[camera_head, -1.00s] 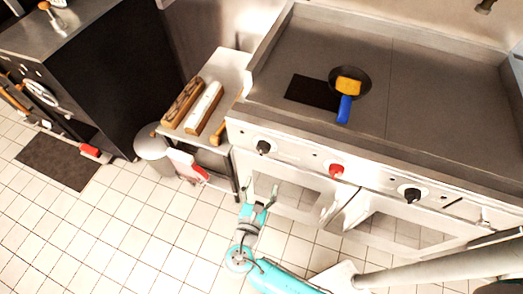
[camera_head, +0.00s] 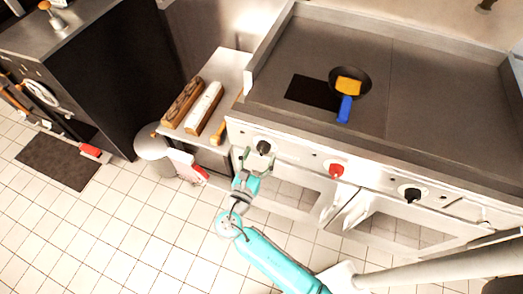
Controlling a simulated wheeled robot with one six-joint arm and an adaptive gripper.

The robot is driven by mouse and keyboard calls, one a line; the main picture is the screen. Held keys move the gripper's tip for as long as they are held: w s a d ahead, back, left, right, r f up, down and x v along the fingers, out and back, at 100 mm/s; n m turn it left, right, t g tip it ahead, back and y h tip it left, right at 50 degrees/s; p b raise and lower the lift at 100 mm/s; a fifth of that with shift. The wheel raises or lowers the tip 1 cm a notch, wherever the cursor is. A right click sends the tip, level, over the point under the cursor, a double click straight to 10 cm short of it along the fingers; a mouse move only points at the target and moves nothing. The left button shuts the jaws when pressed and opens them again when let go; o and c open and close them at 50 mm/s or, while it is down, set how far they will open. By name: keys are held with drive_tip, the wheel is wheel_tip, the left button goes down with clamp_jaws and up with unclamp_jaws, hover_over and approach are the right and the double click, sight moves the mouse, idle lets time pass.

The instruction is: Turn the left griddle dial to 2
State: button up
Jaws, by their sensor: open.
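The left griddle dial (camera_head: 263,147) is a black knob on a pale round plate at the left end of the griddle's front panel. Its number marks are too small to read. A red dial (camera_head: 336,170) and another black dial (camera_head: 412,195) sit farther right on the same panel. My gripper (camera_head: 258,159) is open just below and in front of the left dial, with its fingers on either side of the dial's lower part. I cannot tell whether the fingers touch it.
The griddle top (camera_head: 440,90) holds a black pan (camera_head: 364,76) with a yellow item and blue handle, and a dark mat (camera_head: 312,92). Oven handles (camera_head: 335,205) jut out below the panel. A side table (camera_head: 228,72) with wooden items stands left.

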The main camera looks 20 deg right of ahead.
drive_tip(key=shift+x, duration=1.05)
drive_tip(key=c, duration=1.2)
drive_tip(key=shift+o, duration=0.2)
